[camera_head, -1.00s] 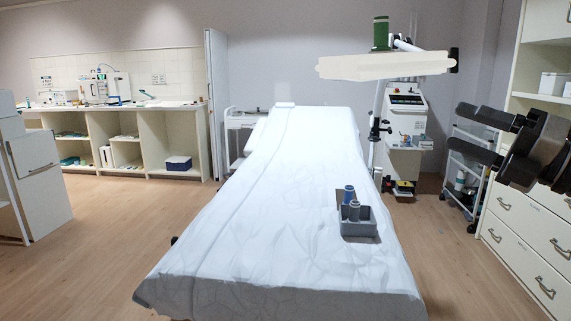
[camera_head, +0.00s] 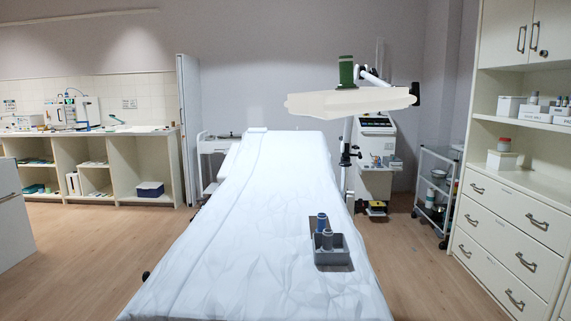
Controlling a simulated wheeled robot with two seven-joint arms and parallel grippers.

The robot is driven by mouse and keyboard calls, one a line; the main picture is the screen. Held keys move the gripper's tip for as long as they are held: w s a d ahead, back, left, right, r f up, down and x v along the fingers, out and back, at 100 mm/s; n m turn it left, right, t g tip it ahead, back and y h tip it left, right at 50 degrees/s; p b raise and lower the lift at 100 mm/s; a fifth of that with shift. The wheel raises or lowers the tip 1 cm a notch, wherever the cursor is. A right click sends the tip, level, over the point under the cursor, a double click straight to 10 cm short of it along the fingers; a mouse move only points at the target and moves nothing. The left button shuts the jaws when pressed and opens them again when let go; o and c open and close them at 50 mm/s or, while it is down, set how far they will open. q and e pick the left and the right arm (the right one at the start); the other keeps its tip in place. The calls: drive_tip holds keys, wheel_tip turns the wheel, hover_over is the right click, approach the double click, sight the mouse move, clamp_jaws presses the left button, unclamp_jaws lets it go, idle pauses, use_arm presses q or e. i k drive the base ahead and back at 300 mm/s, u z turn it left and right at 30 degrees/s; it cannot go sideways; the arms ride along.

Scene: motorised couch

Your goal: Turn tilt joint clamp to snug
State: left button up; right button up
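A jointed white stand (camera_head: 351,135) rises beside the right edge of the couch (camera_head: 240,240). It carries a flat cream panel (camera_head: 345,103) with a green cylinder (camera_head: 346,72) on top. A black knob-like part (camera_head: 416,93) sits at the panel's right end. Another black clamp-like part (camera_head: 346,157) is lower on the pole. I cannot tell which of these is the tilt joint clamp, or how tight it is. Neither of my grippers is in view.
A grey tray (camera_head: 332,258) with bottles stands on the couch's right side. A wheeled machine (camera_head: 375,160) is behind the stand. A wire trolley (camera_head: 434,190) and a drawer cabinet (camera_head: 515,215) are at right. Floor between couch and cabinet is clear.

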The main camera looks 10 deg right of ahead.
sight(415, 90)
drive_tip(key=z, duration=2.35)
drive_tip(key=i, duration=1.95)
drive_tip(key=u, duration=2.45)
drive_tip(key=k, duration=0.45)
drive_tip(key=u, duration=1.1)
drive_tip(key=i, duration=0.55)
drive_tip(key=z, duration=0.5)
